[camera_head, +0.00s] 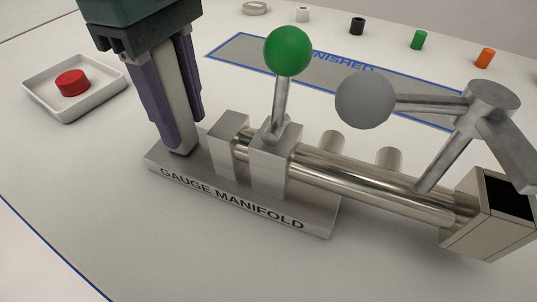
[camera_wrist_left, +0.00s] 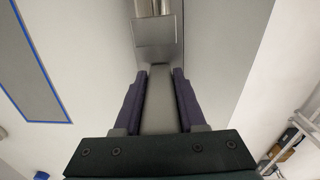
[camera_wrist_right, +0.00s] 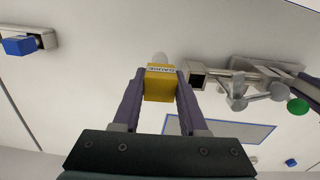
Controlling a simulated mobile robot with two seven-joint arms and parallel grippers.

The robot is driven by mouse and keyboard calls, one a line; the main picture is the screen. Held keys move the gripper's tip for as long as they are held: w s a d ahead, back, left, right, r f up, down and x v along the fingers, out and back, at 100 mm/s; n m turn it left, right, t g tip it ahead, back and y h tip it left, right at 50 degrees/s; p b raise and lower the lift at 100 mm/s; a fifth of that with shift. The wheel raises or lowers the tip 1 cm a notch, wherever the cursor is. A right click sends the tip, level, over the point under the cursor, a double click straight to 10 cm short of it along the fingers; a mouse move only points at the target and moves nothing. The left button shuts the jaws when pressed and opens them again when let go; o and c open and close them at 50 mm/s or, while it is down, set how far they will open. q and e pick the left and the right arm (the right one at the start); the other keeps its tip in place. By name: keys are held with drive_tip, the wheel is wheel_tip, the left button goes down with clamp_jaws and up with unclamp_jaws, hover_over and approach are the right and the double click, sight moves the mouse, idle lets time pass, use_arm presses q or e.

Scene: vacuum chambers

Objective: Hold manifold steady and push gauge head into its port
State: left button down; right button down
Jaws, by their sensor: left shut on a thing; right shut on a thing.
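The gauge manifold (camera_head: 260,208) is a grey metal base lettered GAUGE MANIFOLD, carrying a shiny tube, a green-ball lever (camera_head: 288,50) and a grey-ball lever (camera_head: 365,98). A square block with a dark opening (camera_head: 505,192) ends the tube at right. My left gripper (camera_head: 178,145) is shut on the manifold's upright grey post, which shows between its fingers in the left wrist view (camera_wrist_left: 158,105). My right gripper (camera_wrist_right: 160,80) is shut on the yellow gauge head (camera_wrist_right: 159,86), lettered GAUGE. In the right wrist view it is left of the square block's dark opening (camera_wrist_right: 197,79), apart from it.
A white tray (camera_head: 105,92) with a red round piece (camera_head: 72,82) stands at left. A blue-edged mat (camera_head: 235,50) lies behind the manifold. Several small coloured caps, including a green one (camera_head: 419,40), stand farther back. A blue block (camera_wrist_right: 19,46) sits at left in the right wrist view.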

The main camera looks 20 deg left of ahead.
use_arm(q)
drive_tip(key=shift+a+f, duration=0.1)
drive_tip(key=shift+f, duration=0.1)
use_arm(e)
drive_tip(key=w+a+r, duration=0.4)
drive_tip(key=a+r, duration=0.1)
drive_tip(key=a, duration=0.3)
drive_tip(key=shift+w+r, duration=0.2)
drive_tip(key=shift+w, duration=0.05)
drive_tip(key=shift+f, duration=2.95)
